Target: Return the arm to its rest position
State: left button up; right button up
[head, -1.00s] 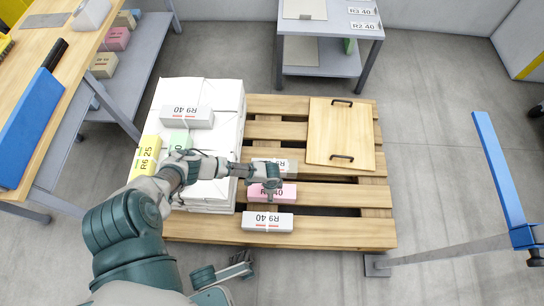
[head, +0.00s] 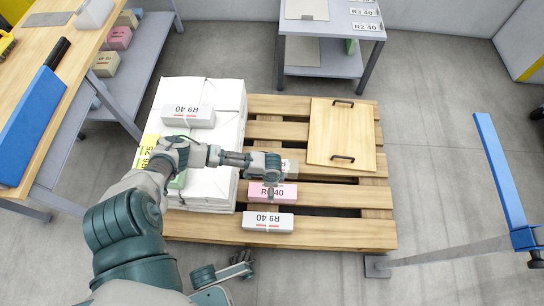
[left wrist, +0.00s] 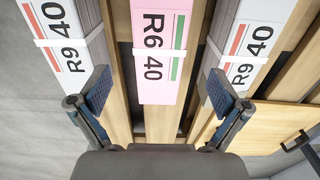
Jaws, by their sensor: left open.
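My left arm (head: 133,222) reaches from the lower left over the white stack and the pallet. My left gripper (head: 270,189) is open and empty above the pink bundle (head: 285,193) marked R6 40. In the left wrist view the open fingers (left wrist: 160,92) are spread wide, with the pink bundle (left wrist: 157,70) lying between and beyond them. White bundles marked R9 40 lie on either side of it (left wrist: 68,35) (left wrist: 250,45). My right gripper (head: 240,264) shows low in the head view; its finger opening is unclear.
The wooden pallet (head: 345,229) carries the white stack (head: 225,105), a grey bundle (head: 188,115), a front white bundle (head: 268,222) and a board with handles (head: 340,130).

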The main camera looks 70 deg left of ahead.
pick_arm(q)
notch_tip(320, 180, up, 4)
jog(key=shift+r, duration=0.2)
jog(key=shift+d, duration=0.1)
